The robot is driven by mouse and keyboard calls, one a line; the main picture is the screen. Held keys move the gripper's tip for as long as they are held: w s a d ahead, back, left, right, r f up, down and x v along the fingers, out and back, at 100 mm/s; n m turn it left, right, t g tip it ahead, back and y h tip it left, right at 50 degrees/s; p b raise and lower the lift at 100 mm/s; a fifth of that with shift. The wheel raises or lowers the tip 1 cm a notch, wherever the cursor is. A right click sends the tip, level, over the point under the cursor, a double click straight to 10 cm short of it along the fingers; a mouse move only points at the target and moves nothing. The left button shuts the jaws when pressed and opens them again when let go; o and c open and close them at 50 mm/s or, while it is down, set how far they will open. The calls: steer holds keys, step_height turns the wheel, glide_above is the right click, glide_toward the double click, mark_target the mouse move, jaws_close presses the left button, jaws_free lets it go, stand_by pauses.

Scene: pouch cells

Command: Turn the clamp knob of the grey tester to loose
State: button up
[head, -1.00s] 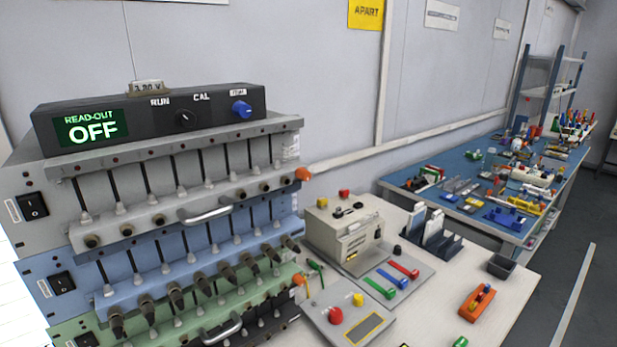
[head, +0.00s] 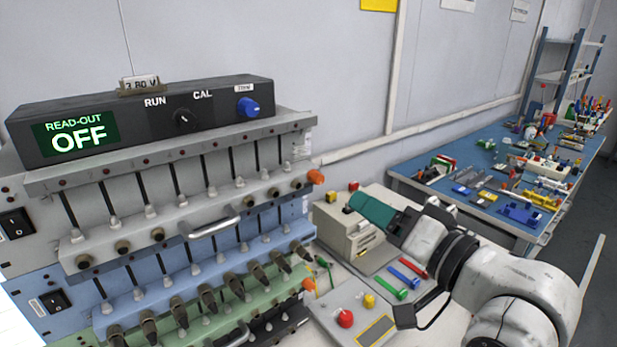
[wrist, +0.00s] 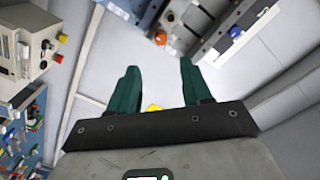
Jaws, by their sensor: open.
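The grey tester (head: 125,180) is the top unit of the stack at the left in the head view. An orange knob (head: 316,177), which looks like its clamp knob, sits at the right end of its front bar. My gripper (head: 357,203), with green fingers, is to the right of this knob and slightly lower in the picture, apart from it. In the wrist view my gripper (wrist: 158,68) is open and empty. An orange knob (wrist: 160,37) shows just beyond the fingertips there, roughly between their lines. I cannot tell the knob's setting.
A black read-out box (head: 150,118) showing OFF, with a blue knob (head: 247,108), stands on the grey tester. Blue (head: 180,265) and green testers lie below. A beige machine (head: 345,230) stands behind my gripper. A blue bench (head: 480,190) is at the right.

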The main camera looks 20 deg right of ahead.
mark_target(321, 180)
steer(key=b+x, duration=0.1)
steer(key=x, duration=0.9)
steer(key=shift+w+a, duration=0.15)
steer(key=shift+w, duration=0.25)
jaws_close()
